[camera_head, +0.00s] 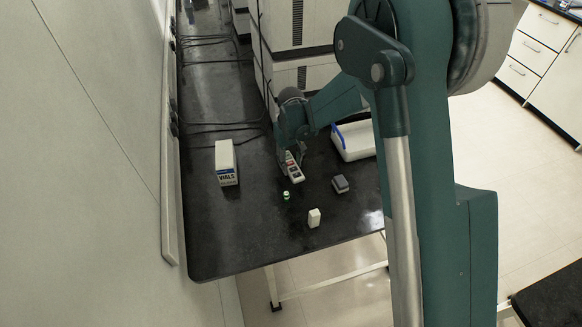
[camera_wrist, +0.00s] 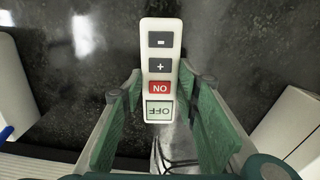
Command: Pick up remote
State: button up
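The remote (camera_wrist: 161,66) is white, with grey minus and plus buttons, a red ON button and a pale OFF button. In the wrist view it stands in the upper middle, its button face towards the camera. My gripper (camera_wrist: 161,82) has its two green fingers closed in against the remote's two long sides. In the head view the remote (camera_head: 293,172) shows just below my gripper (camera_head: 289,158), over the black table. I cannot tell whether the remote is clear of the table.
On the black table (camera_head: 228,250) are a white VIALS box (camera_head: 226,163) at left, a small green-and-white item (camera_head: 286,195), a white block (camera_head: 314,218), a grey block (camera_head: 340,184) and a white tray with a blue edge (camera_head: 355,142). Cables and large white units lie behind.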

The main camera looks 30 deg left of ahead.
aim_at(291, 165)
jog(key=shift+r, duration=0.15)
jog(key=shift+c, duration=0.6)
notch_tip(291, 165, up, 10)
jog(key=p, duration=0.1)
jog(key=shift+p, duration=0.3)
